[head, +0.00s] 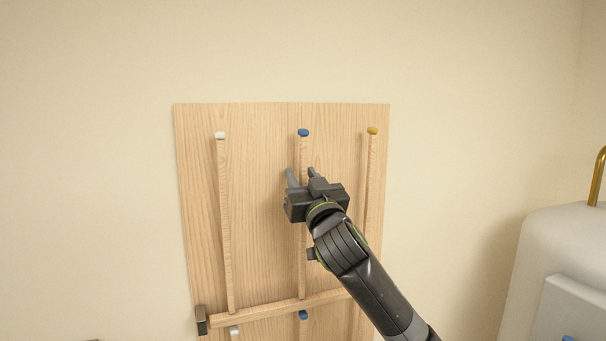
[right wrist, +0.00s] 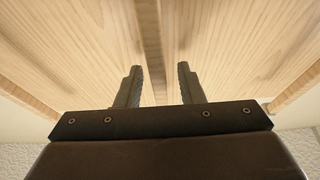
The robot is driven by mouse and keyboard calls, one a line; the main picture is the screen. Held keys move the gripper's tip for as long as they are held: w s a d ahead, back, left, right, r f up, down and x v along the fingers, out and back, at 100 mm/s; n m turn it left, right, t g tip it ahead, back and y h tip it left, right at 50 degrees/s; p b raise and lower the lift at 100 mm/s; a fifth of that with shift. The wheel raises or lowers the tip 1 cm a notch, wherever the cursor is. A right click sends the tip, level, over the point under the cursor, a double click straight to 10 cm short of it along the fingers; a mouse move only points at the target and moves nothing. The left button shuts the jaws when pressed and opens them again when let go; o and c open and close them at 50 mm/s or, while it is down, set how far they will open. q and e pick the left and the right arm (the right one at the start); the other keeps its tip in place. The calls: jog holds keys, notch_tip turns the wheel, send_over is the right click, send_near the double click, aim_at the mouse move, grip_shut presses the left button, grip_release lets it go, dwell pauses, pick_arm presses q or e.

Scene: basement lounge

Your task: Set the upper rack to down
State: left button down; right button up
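The upper rack is three long wooden bars with a white (head: 220,135), a blue (head: 303,132) and a yellow (head: 372,131) tip. The bars stand upright against a wooden panel (head: 260,150), rising from a horizontal wooden rail (head: 265,312). My right gripper (head: 300,172) is open at the upper part of the middle bar (head: 302,255). In the right wrist view, its fingers (right wrist: 160,68) are apart, with the middle bar (right wrist: 151,45) running between them in the picture. I cannot tell whether the fingers reach around it. My left gripper is not in view.
Below the rail, a second white tip (head: 234,330) and blue tip (head: 303,315) show at the lower edge. A dark bracket (head: 201,320) sits at the rail's left end. A pale rounded object (head: 555,250) stands at the right. The wall beside the panel is bare.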

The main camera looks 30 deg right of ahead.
jog(key=shift+s, duration=0.1)
grip_shut()
dwell(0.3)
